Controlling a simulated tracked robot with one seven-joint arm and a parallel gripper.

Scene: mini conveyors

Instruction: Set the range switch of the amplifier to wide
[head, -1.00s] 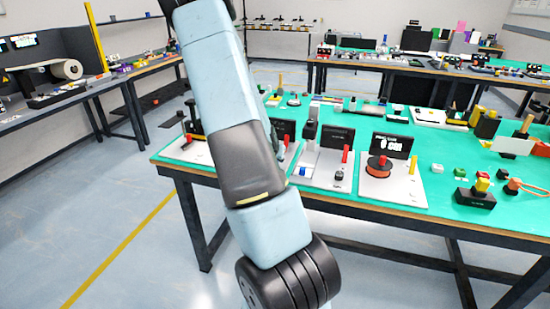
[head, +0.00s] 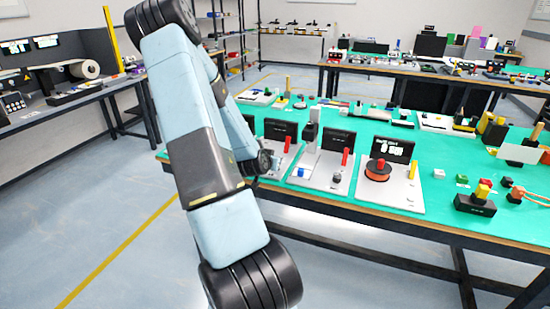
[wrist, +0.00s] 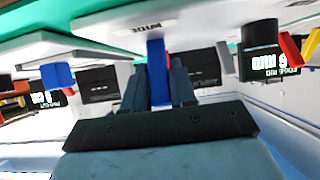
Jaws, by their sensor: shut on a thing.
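In the wrist view, my gripper (wrist: 158,62) has its two dark fingers shut on a blue switch lever (wrist: 158,82), one finger on each side. The lever stands out from a pale panel (wrist: 110,28) that bears the word WIDE, seen upside down, close to the lever's base. This looks like the amplifier's range switch; other lettering on the panel is hidden or unreadable. In the head view my arm crosses the left of the picture, and its end reaches the near left side of the green bench (head: 440,210). My fingers and the held lever are hidden there.
White units with black displays (head: 338,140) and red levers (head: 345,157) stand along the bench's near edge. In the wrist view another blue part (wrist: 57,76) hangs at left. Floor in front is clear.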

